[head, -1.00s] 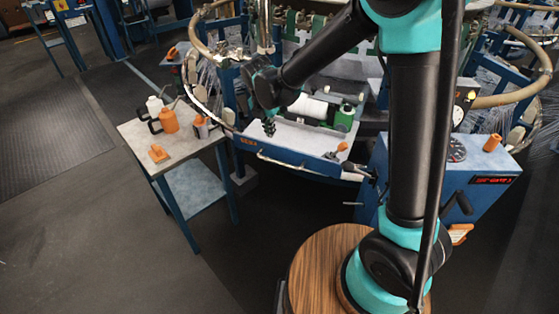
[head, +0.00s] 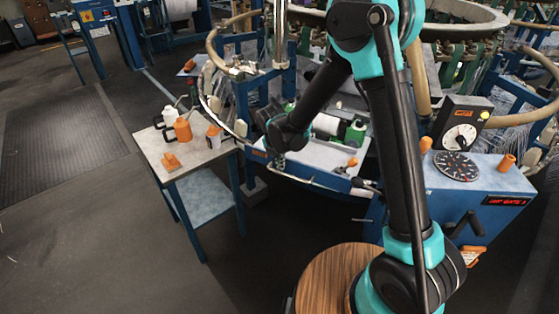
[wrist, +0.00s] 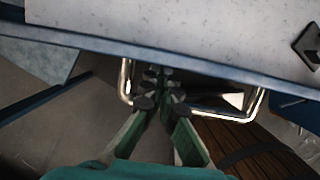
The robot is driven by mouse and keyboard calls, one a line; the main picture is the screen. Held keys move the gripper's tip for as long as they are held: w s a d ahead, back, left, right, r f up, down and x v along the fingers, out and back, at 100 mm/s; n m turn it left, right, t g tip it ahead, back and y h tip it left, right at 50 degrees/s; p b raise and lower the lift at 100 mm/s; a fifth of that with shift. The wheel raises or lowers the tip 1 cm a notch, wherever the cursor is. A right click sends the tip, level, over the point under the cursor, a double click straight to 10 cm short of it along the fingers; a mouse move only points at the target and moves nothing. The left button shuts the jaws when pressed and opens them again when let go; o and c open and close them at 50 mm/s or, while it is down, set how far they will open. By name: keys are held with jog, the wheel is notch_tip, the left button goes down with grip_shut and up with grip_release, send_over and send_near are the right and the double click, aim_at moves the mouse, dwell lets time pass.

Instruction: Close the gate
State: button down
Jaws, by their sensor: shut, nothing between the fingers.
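The gate seems to be the blue-edged panel with a pale grey top (head: 325,153) at the front of the loom; I cannot tell for sure how far it stands open. A curved metal handle bar (head: 310,184) runs along its front edge. In the wrist view the pale panel (wrist: 190,35) crosses the top, and the metal handle (wrist: 126,82) bends out below its blue edge. My gripper (head: 278,160) is at the left part of the panel's front edge. In the wrist view my gripper (wrist: 160,80) is shut and empty, between the handle's two ends; contact is unclear.
A side table (head: 185,160) with an orange bottle (head: 183,130), a white bottle (head: 169,116) and an orange item stands left. On the panel are a white roll (head: 326,124) and green part (head: 356,133). Left floor is free.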

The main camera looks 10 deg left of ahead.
dwell(0.4)
jog(key=w+d, duration=0.4)
jog(key=w, duration=1)
jog(key=w+d, duration=0.4)
jog(key=w, duration=1)
jog(key=w+d, duration=0.4)
jog(key=w, duration=1.1)
jog(key=shift+w+d, duration=0.1)
jog(key=shift+w, duration=0.05)
jog(key=shift+r, duration=0.1)
